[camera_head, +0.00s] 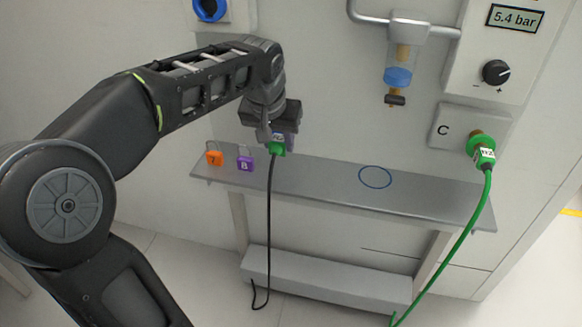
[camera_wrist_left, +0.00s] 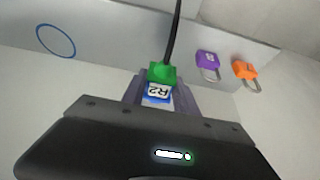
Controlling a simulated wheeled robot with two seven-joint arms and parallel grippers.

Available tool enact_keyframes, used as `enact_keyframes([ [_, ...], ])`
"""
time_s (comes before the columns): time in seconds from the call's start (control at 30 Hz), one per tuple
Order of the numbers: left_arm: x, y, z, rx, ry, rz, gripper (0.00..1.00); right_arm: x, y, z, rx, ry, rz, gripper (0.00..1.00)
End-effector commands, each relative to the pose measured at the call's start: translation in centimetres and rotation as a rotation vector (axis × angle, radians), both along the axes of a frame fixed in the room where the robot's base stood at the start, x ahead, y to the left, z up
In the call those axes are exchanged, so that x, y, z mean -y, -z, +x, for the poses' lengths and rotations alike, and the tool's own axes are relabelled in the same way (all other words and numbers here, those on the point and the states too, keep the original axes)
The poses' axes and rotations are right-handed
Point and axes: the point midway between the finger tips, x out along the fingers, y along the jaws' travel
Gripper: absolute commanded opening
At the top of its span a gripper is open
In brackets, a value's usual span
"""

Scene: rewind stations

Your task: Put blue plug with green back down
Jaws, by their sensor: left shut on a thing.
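My left gripper (camera_head: 277,140) is shut on a plug with a green back end and a black cable. In the left wrist view the plug (camera_wrist_left: 160,84) shows a green end, a blue part and a white label reading R2. The gripper jaws (camera_wrist_left: 158,97) hide the rest of it. The plug is held over the back left part of the grey shelf (camera_head: 320,182); I cannot tell whether it touches the shelf. Its black cable (camera_head: 270,220) hangs over the shelf's front edge to the floor. My right gripper is not in view.
An orange padlock (camera_head: 214,158) and a purple padlock (camera_head: 246,164) are left of the plug. A blue circle (camera_head: 375,177) marks bare shelf to the right. A green plug (camera_head: 481,150) with a green hose sits in socket C. A gauge panel (camera_head: 497,60) and filter (camera_head: 398,75) are above.

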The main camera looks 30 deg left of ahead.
Motion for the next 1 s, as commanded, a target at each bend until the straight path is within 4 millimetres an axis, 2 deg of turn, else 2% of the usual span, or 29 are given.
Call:
enact_keyframes([
  [0.07, 0.0, 0.7, 0.0, 0.002, 0.0, 0.001, 0.0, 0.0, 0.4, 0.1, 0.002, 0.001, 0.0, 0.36],
  [0.37, 0.0, 0.8, 0.0, 0.001, 0.0, 0.0, 0.0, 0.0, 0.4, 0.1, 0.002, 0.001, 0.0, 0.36],
  [0.7, 0.0, 5.5, 0.0, 0.0, 0.0, 0.0, 0.0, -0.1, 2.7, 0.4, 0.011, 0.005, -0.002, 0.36],
  [1.0, 0.0, 5.6, 0.0, 0.002, 0.0, 0.0, 0.0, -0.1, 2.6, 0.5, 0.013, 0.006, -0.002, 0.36],
])
